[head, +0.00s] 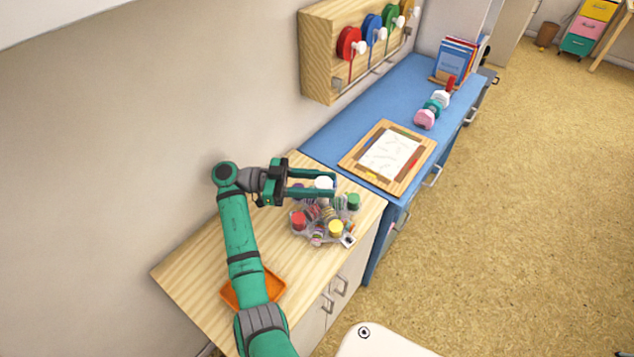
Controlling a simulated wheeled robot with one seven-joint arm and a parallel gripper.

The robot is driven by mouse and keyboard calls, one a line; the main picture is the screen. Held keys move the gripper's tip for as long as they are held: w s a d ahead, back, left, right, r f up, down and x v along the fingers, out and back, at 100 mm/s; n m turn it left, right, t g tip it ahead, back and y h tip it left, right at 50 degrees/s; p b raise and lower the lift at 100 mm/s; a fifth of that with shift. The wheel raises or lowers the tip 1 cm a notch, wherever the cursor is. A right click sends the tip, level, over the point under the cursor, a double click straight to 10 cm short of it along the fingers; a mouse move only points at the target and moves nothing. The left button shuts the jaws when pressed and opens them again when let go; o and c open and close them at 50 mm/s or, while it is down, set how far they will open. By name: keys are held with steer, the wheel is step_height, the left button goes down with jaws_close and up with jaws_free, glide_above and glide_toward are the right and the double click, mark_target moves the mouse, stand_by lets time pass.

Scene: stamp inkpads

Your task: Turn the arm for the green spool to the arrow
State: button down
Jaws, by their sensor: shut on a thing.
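A clear carousel (301,232) with several coloured spools on it stands on the wooden counter. The green spool (353,201) is at its right side, just right of my fingertips. A red spool (298,220) is at the left and a yellow one (335,227) at the front. My gripper (325,185) reaches in from the left over the back of the carousel, its fingers on either side of a white-topped piece (323,183), shut on it. The lower part of that piece is hidden. A small white piece (348,240) sits at the front right edge; I cannot make out an arrow.
An orange tray (275,284) lies on the counter (190,270), partly under my arm. A blue desk (335,130) behind holds a framed board (390,160), dumbbell-like pieces (433,105) and books (455,60). A wall rack (318,60) carries coloured ribbon reels.

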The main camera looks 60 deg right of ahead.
steer(key=shift+f+m+y, duration=0.15)
steer(key=shift+m+y, duration=0.15)
steer(key=shift+y, duration=0.2)
stand_by(1.3)
steer(key=c, duration=1.2)
jaws_free()
steer(key=shift+o, duration=0.2)
steer(key=shift+r, duration=0.35)
step_height(320, 180, up, 2)
steer(key=shift+r, duration=0.15)
steer(key=s+a+r, duration=0.8)
steer(key=a+r, duration=0.2)
steer(key=a, duration=0.1)
steer(key=shift+a, duration=0.15)
steer(key=shift+s+g, duration=0.1)
steer(key=shift+g, duration=0.2)
